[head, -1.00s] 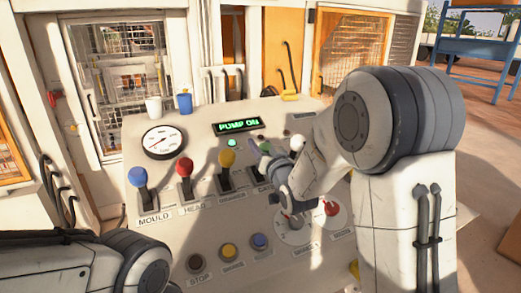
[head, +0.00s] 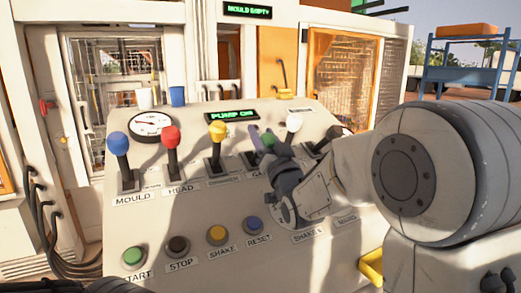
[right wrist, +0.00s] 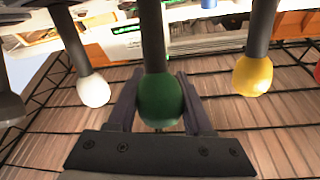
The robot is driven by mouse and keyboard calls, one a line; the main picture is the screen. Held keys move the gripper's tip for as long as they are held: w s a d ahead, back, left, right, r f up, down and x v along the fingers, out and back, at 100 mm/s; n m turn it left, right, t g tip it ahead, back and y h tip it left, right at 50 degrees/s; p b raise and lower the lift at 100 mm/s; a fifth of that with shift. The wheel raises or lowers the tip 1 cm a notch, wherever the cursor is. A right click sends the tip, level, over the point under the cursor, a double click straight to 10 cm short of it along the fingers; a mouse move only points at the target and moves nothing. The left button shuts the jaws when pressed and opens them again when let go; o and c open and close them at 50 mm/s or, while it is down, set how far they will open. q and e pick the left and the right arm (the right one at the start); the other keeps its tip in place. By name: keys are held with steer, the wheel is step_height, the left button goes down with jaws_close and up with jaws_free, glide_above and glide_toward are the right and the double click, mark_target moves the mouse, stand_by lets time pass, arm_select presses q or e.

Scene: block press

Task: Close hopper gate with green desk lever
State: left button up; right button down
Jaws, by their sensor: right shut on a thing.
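The green desk lever's knob (head: 268,140) shows behind my right gripper in the head view. It is the lever between the yellow and white ones, above a label partly hidden by my gripper. In the right wrist view the green knob (right wrist: 160,103) sits between the two dark fingers, with its shaft running up the picture. My right gripper (head: 272,150) is shut on this knob. The hopper gate cannot be made out. My left gripper is not in view.
Blue (head: 118,143), red (head: 171,135) and yellow (head: 217,131) levers stand left of the green one. A white-knobbed lever (head: 294,122) stands close on its right. Buttons line the panel's front (head: 170,215). Displays read "PUMP ON" (head: 232,115) and "MOULD EMPTY" (head: 247,10).

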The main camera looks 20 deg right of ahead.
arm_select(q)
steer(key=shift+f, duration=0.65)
arm_select(e)
steer(key=shift+s+f, duration=0.1)
steer(key=shift+f, duration=0.05)
steer(key=shift+c, duration=1.6)
jaws_free()
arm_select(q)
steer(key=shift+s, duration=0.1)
arm_select(e)
steer(key=shift+s, duration=0.15)
steer(key=shift+s+d+f+b, duration=0.1)
steer(key=shift+s+f+b, duration=0.2)
steer(key=shift+b, duration=0.2)
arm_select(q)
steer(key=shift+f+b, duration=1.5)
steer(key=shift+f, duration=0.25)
arm_select(e)
steer(key=v, duration=0.9)
steer(key=shift+s, duration=0.3)
